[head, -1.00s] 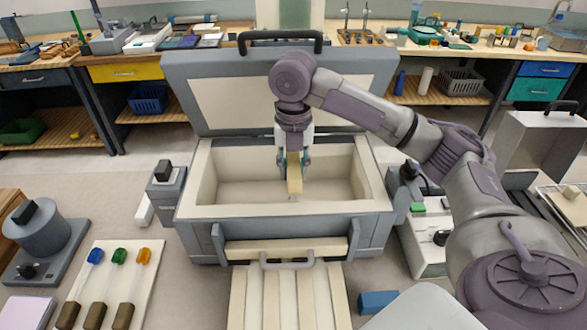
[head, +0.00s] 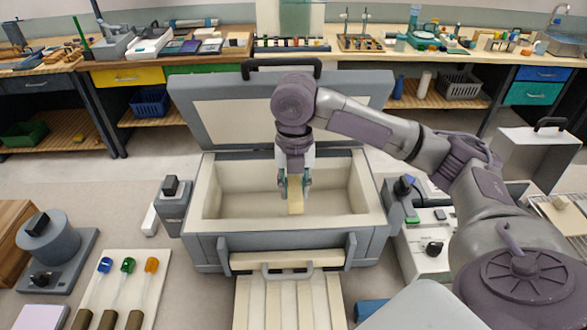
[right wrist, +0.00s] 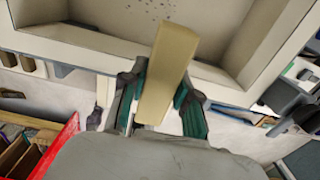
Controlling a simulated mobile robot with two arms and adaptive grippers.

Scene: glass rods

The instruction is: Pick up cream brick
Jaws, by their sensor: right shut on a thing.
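The cream brick (head: 296,205) is a long, pale block. It hangs upright between the fingers of my right gripper (head: 294,188), inside or over the open cream-lined chest in the head view. The right gripper is shut on its upper part. In the right wrist view the brick (right wrist: 168,65) sticks out between the two green-padded fingers of the same gripper (right wrist: 163,103), toward the chest's interior. I cannot tell whether its lower end touches the chest. My left gripper is not in view.
The grey chest (head: 205,239) stands open, its lid (head: 185,110) raised behind my right arm. A slatted cream panel (head: 250,300) lies in front. A white board (head: 155,285) with coloured-tipped tools is at the left. A control box (head: 410,245) stands right of the chest.

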